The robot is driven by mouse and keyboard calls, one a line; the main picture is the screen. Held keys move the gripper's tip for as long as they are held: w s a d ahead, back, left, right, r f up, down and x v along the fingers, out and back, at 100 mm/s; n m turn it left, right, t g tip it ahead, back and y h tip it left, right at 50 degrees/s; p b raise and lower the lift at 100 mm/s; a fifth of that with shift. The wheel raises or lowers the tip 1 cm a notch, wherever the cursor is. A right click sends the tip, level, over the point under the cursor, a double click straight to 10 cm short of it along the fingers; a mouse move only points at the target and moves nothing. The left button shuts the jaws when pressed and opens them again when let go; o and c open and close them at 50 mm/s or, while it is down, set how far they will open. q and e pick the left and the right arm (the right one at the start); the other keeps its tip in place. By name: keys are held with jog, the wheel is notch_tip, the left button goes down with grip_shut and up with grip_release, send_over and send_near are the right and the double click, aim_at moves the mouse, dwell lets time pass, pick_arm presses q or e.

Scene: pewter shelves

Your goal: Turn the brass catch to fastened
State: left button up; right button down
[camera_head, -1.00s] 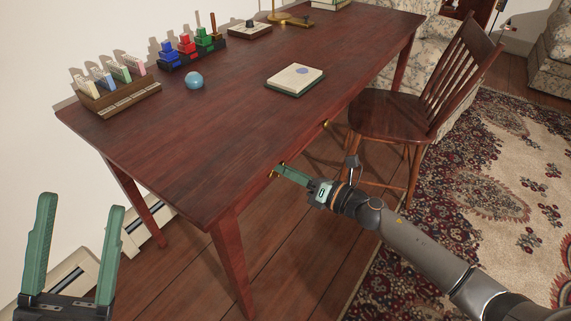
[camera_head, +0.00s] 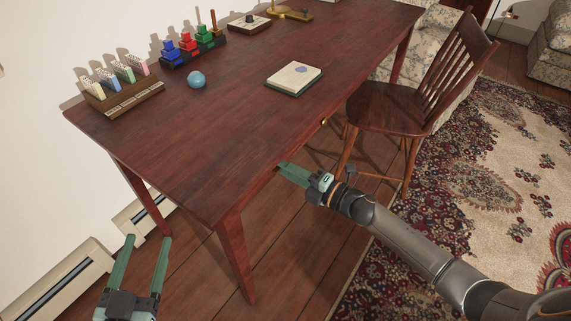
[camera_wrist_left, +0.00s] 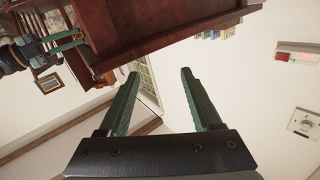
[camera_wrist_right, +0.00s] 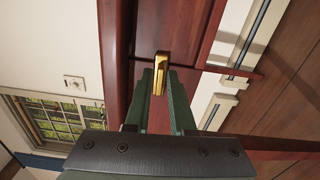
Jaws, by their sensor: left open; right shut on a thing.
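The brass catch (camera_wrist_right: 161,70) shows in the right wrist view as a shiny gold piece between my right fingertips, at the edge of the dark red desk (camera_head: 185,150). My right gripper (camera_head: 281,171) is at the desk's front edge in the head view and is shut on the catch. There its fingers hide the catch. Whether the catch is at its fastened position, I cannot tell. My left gripper (camera_head: 148,240) is open and empty, low beside the desk's left end. Its spread fingers also show in the left wrist view (camera_wrist_left: 159,75).
A wooden chair (camera_head: 388,108) stands at the desk's front, right of my right gripper. A book (camera_head: 294,77), a blue ball (camera_head: 196,79) and a card rack (camera_head: 125,105) are on the desk. Pale heaters (camera_head: 62,285) run along the wall. A patterned rug (camera_head: 480,190) lies at right.

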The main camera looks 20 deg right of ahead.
pick_arm(q)
jog(key=shift+s+f+g, duration=0.15)
jog(key=shift+f+g, duration=0.2)
jog(key=shift+f, duration=0.45)
jog(key=shift+s+f+g, duration=0.1)
jog(key=shift+f+g, duration=0.25)
jog(key=shift+f, duration=0.45)
pick_arm(e)
jog(key=shift+m, duration=0.5)
jog(key=c, duration=1)
grip_release()
jog(key=shift+o, duration=0.2)
pick_arm(q)
jog(key=s+f+n+g+y+p, duration=0.1)
jog(key=s+f+g, duration=0.2)
jog(key=f, duration=0.5)
jog(key=shift+n+g+y+p, duration=0.3)
jog(key=shift+p, duration=0.1)
pick_arm(e)
jog(key=v, duration=1.2)
jog(key=shift+s+d, duration=0.15)
jog(key=shift+d, duration=0.1)
pick_arm(q)
jog(key=shift+a, duration=0.1)
